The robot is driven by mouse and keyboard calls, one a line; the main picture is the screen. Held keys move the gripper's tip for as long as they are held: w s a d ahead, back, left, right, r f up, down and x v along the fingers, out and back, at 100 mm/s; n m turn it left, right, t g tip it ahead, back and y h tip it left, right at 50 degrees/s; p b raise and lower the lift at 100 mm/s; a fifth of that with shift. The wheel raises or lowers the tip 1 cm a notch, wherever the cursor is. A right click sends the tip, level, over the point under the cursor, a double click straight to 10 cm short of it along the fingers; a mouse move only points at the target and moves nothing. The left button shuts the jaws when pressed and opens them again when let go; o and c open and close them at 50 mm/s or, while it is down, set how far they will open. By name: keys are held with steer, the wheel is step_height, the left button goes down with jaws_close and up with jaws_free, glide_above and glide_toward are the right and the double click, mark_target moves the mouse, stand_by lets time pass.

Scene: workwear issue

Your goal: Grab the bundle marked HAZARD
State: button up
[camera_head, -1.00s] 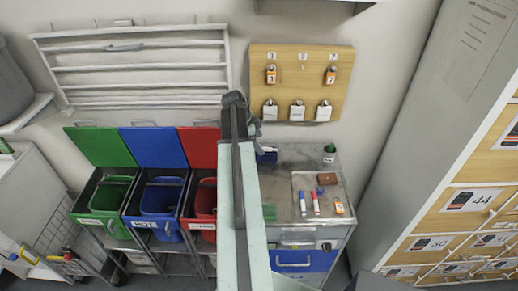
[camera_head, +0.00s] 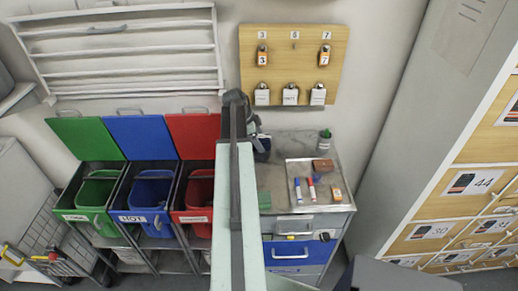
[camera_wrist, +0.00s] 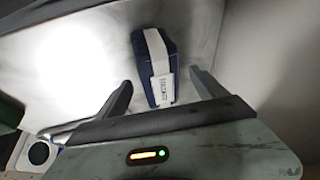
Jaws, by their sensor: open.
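In the wrist view a dark navy folded bundle (camera_wrist: 152,62) with a white band lies on a pale, shiny surface. Small print shows on the band's label (camera_wrist: 162,88), but I cannot read it for sure. My gripper (camera_wrist: 160,80) is open, with one finger to the left of the bundle's near end and one to the right. I see no contact. In the head view my gripper (camera_head: 240,105) is over the back left of the metal cabinet top, and the dark blue bundle (camera_head: 263,149) shows just right of my arm, partly hidden by it.
Green, blue and red bins (camera_head: 150,195) stand left. A padlock board (camera_head: 294,65) hangs behind. Lockers (camera_head: 450,210) stand right.

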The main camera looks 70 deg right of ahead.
steer(key=shift+r, duration=0.15)
steer(key=shift+f, duration=0.3)
stand_by(0.4)
steer(key=c, duration=1.7)
